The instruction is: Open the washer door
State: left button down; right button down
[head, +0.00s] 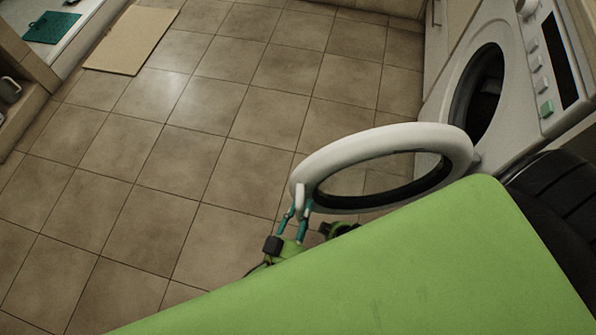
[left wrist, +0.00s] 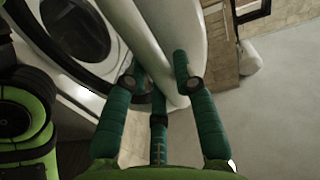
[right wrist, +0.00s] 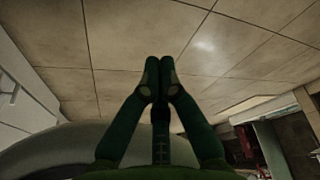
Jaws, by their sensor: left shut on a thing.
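The white washer (head: 508,75) stands at the right in the head view, its dark round drum opening uncovered. Its ring-shaped white door (head: 395,140) stands swung wide out from the front, hinged near the opening. My left gripper (head: 298,210) is shut on the door's outer edge, opposite the hinge. In the left wrist view the door (left wrist: 168,38) passes between the teal fingers of my left gripper (left wrist: 162,78), with the washer front behind. My right gripper (right wrist: 159,72) has its fingertips together and nothing visible between them, over the tiled floor.
The tiled floor (head: 200,130) is clear to the left of the door. A beige mat (head: 132,40) lies at the far left. Cabinets stand at the upper right beside the washer. A pale curved surface shows low in the right wrist view; I cannot tell what it is.

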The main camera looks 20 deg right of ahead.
dwell(0.3)
pick_arm(q)
jog(key=c, duration=1)
grip_release()
jog(key=shift+s, duration=0.1)
jog(key=v, duration=1.2)
jog(key=a+f+n+g+y+p, duration=0.3)
jog(key=a+f+g+y+p, duration=0.4)
jog(key=a+f+p, duration=0.65)
jog(key=s+a+n+g+y+p, duration=0.1)
jog(key=s+a, duration=0.2)
jog(key=a, duration=0.1)
jog(key=s+a+f+n+g+y+p, duration=0.1)
jog(key=s+a+g+y+p, duration=0.1)
jog(key=s+a, duration=0.2)
jog(key=s+a+n+g+y+p, duration=0.1)
jog(key=s+a+g+y, duration=0.1)
jog(key=s+a, duration=0.2)
jog(key=shift+s+f+p, duration=0.15)
jog(key=shift+f+p, duration=0.1)
jog(key=shift+p, duration=0.05)
pick_arm(e)
jog(key=s+d+r+g, duration=0.1)
jog(key=s+r, duration=0.4)
jog(key=s, duration=0.3)
jog(key=s+d+r+g, duration=0.1)
jog(key=s+r+g, duration=0.1)
jog(key=s+r, duration=0.3)
jog(key=s, duration=0.4)
jog(key=shift+s, duration=0.2)
